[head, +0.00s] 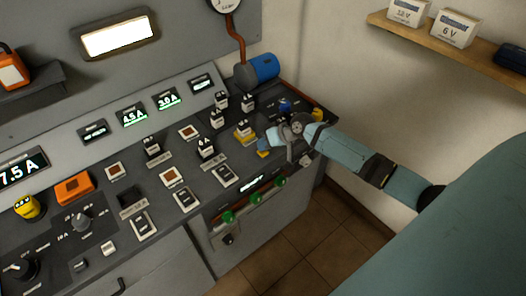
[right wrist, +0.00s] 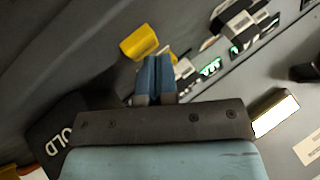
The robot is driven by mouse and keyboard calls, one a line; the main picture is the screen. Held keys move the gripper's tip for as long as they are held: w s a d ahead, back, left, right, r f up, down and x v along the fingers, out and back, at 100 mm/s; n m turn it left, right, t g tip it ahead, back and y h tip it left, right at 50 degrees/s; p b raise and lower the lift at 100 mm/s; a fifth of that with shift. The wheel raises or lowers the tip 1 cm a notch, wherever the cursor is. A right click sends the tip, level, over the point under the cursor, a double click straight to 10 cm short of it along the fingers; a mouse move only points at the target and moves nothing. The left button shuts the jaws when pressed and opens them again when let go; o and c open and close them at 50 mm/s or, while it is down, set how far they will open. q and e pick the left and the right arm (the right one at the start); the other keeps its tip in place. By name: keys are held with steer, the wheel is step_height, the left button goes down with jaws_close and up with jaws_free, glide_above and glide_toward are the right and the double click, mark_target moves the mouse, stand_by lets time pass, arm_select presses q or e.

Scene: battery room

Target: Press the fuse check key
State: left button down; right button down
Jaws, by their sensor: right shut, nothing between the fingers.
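My right gripper (head: 266,142) reaches in from the right over the right part of the grey control panel (head: 110,215). Its blue fingers are shut together and empty; they also show in the right wrist view (right wrist: 154,75). A yellow part (right wrist: 140,43) lies just beyond the fingertips there; I cannot tell whether they touch it. No readable label marks the fuse check key, so I cannot tell which key it is. The gripper and arm hide part of the panel. My left gripper is not in view.
The panel carries several switches, a blue cylinder (head: 263,68), an orange block (head: 74,187) and green knobs (head: 255,198) on its front. A shelf (head: 450,48) with boxes hangs at the upper right. Bare tiled floor (head: 310,245) lies in front.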

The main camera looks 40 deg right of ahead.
steer(key=shift+s+f, duration=0.1)
steer(key=shift+f, duration=0.4)
stand_by(0.4)
steer(key=shift+d+r+p, duration=0.1)
steer(key=shift+r+p, duration=0.4)
steer(key=shift+r, duration=0.1)
steer(key=shift+d+r, duration=0.1)
steer(key=shift+r, duration=0.2)
steer(key=shift+r+p, duration=0.15)
steer(key=shift+p, duration=0.15)
step_height(320, 180, up, 5)
steer(key=p, duration=0.4)
stand_by(0.3)
